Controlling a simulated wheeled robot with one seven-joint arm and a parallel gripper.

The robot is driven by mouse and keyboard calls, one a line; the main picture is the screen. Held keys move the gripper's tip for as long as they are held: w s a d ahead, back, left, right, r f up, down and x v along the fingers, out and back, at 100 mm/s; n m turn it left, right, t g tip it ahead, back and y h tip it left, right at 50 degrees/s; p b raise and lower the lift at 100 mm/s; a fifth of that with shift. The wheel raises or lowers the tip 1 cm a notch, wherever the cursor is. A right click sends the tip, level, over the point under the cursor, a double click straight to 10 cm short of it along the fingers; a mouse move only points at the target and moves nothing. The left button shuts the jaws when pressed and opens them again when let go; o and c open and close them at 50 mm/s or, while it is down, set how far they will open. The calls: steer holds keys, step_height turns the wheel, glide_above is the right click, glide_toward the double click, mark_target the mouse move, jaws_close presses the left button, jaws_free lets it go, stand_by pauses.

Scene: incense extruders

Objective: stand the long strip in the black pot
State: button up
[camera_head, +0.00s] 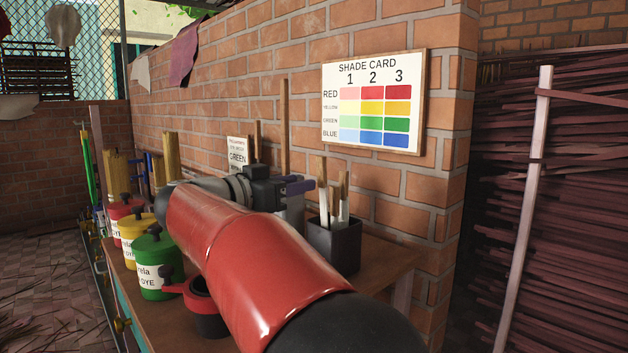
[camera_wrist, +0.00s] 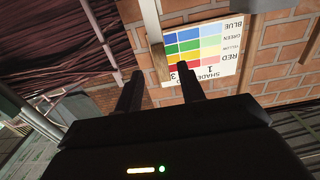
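The black pot (camera_head: 334,245) stands on the bench below the shade card. Several strips with brown tops and pale lower parts stand in it. The tallest strip (camera_head: 322,172) is at the pot's left, nearly upright. My gripper (camera_head: 306,184) is just left of that strip, above the pot's rim. In the wrist view, which is upside down, my gripper's fingers (camera_wrist: 160,82) are apart. A brown-and-white strip (camera_wrist: 160,60) shows in the gap between them, apparently untouched; its exact depth is unclear. The pot is not clearly visible there.
Red, yellow and green dye pots (camera_head: 158,264) line the bench left of my arm. A tall brown strip (camera_head: 284,120) stands behind my gripper by the brick wall. The shade card (camera_head: 372,102) hangs above. A pale pole (camera_head: 528,200) stands right, before stacked sticks.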

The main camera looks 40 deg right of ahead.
steer(key=shift+s+a, duration=0.2)
steer(key=shift+a, duration=1.75)
